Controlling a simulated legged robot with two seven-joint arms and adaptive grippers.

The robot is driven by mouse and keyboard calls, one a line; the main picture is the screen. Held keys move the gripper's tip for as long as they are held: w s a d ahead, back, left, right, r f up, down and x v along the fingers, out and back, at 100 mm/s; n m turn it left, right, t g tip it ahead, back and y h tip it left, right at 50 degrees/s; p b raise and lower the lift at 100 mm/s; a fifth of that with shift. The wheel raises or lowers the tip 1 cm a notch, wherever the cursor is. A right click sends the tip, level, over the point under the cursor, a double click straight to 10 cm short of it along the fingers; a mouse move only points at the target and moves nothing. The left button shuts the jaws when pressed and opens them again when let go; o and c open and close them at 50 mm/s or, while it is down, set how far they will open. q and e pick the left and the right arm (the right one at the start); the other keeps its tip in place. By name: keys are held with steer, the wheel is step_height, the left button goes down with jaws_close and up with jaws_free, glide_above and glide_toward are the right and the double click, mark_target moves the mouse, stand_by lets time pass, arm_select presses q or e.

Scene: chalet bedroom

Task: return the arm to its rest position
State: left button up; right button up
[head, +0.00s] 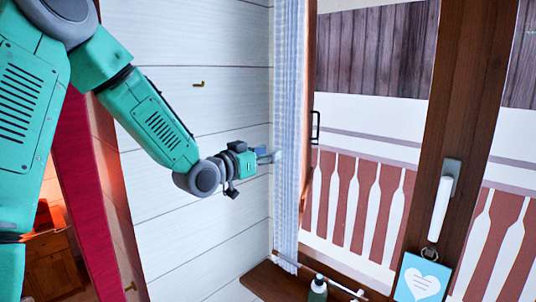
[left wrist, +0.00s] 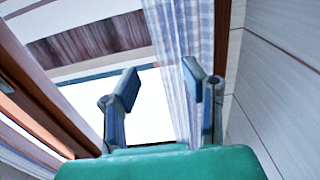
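My left arm (head: 160,125) is green with grey joints and reaches from the left edge of the head view across the white plank wall. Its gripper (head: 270,156) points right, toward the pale checked curtain (head: 289,110). In the left wrist view the gripper's two fingers (left wrist: 160,80) stand apart with nothing between them. The curtain (left wrist: 182,35) hangs beyond the fingers there; I cannot tell whether they touch it. My right gripper is in neither view.
A wooden-framed window with a white handle (head: 441,204) fills the right. A blue heart sign (head: 422,280) hangs below the handle. A bottle (head: 318,289) stands near a wooden ledge (head: 262,280). A small hook (head: 199,85) sits on the wall. A red curtain (head: 82,190) hangs left.

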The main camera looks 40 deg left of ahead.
arm_select(q)
steer(key=shift+s, duration=0.15)
steer(key=shift+d, duration=0.2)
steer(key=s+d+f+g+b, duration=0.2)
steer(key=d+f+g, duration=0.1)
steer(key=f, duration=0.8)
steer(key=s+d+f+g+b, duration=0.2)
steer(key=s+d+f, duration=0.15)
steer(key=f, duration=0.65)
steer(key=s+d+f+g+b, duration=0.2)
steer(key=d+f+g, duration=0.1)
steer(key=f, duration=0.8)
steer(key=s+d+f+g+b, duration=0.2)
steer(key=s+d+f+g, duration=0.1)
steer(key=s+f, duration=0.5)
steer(key=s+d+f+g+b, duration=0.1)
steer(key=s+d+f+g, duration=0.2)
steer(key=s+f, duration=0.5)
steer(key=s+d+f+g+b, duration=0.2)
steer(key=s+d+f+g, duration=0.1)
steer(key=s+f, duration=0.6)
steer(key=s, duration=0.3)
steer(key=shift+s+y+b, duration=0.2)
steer(key=shift+y+b, duration=0.1)
steer(key=shift+w, duration=0.15)
